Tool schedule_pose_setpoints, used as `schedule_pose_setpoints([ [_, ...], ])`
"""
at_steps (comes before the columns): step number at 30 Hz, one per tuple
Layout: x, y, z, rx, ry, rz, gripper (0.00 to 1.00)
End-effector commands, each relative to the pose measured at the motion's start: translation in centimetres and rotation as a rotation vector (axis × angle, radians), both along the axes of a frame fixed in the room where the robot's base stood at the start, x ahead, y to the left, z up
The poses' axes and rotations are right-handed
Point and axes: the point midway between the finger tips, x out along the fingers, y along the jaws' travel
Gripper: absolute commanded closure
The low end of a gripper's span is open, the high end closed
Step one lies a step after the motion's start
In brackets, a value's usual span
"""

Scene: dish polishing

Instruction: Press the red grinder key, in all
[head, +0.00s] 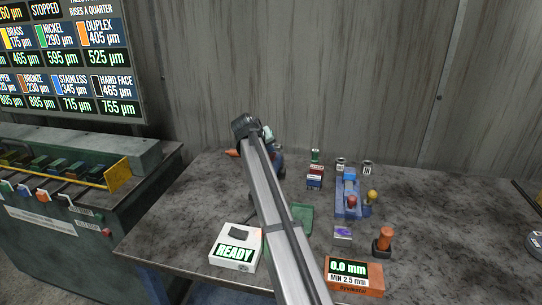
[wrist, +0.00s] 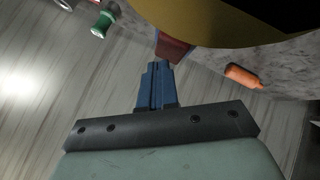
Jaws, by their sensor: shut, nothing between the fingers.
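My gripper (wrist: 157,68) is shut, its blue fingers together in the middle of the wrist view. A dark red block (wrist: 174,47), which may be the red grinder key, shows just beyond the fingertips. I cannot tell whether they touch it. A large yellow and black round part (wrist: 215,22) overhangs the block and hides some of it. In the head view my arm covers the middle of the bench, and the fingers are hidden behind it. A blue thing (head: 281,161) shows partly behind the arm; I cannot tell if it is the grinder.
An orange piece (wrist: 243,76) lies right of the fingers. On the bench (head: 440,200) stand a white READY box (head: 234,254), a blue fixture with knobs (head: 348,200), an orange gauge (head: 355,276) and several small cans. The bench's right part is mostly clear.

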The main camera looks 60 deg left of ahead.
Motion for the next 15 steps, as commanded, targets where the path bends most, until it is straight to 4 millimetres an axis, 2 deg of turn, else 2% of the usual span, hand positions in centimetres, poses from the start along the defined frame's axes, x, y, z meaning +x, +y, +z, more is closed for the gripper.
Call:
schedule_pose_setpoints([
  [15,0.08,-0.01,-1.12,-0.001,0.004,-0.002,1.0],
])
